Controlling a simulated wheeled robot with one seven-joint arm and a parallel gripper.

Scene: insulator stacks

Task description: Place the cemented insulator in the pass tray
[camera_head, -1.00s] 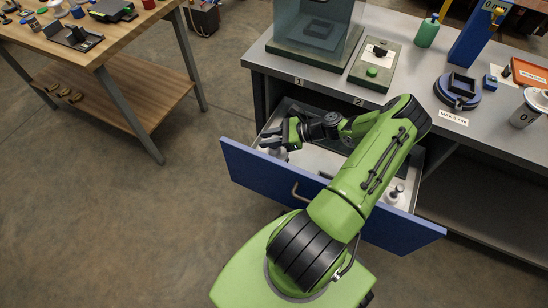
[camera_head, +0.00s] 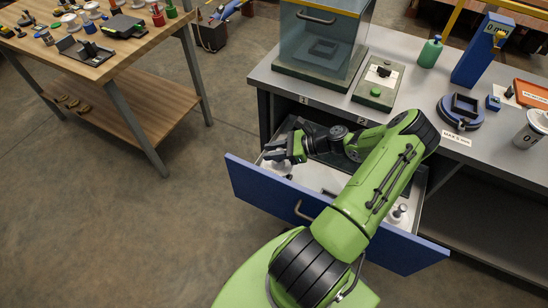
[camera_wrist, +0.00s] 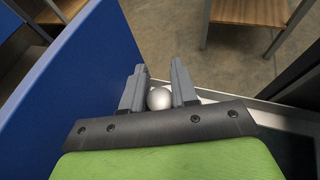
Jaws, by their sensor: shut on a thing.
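My gripper (camera_head: 281,154) is inside the left end of the open blue-fronted drawer (camera_head: 318,219). Its fingers are shut on a pale insulator; the round grey-white top of that insulator (camera_wrist: 159,98) shows between the two fingertips in the wrist view. In the head view a pale piece (camera_head: 280,169) shows just below the fingers, partly hidden by them. I cannot tell from here whether it is cemented or whether it is lifted clear of the drawer floor. I cannot identify the pass tray; an orange-red tray (camera_head: 533,94) with an unreadable label lies on the bench at far right.
Another white insulator (camera_head: 398,213) stands at the drawer's right end. A wooden table (camera_head: 125,62) stands left, with open floor between.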

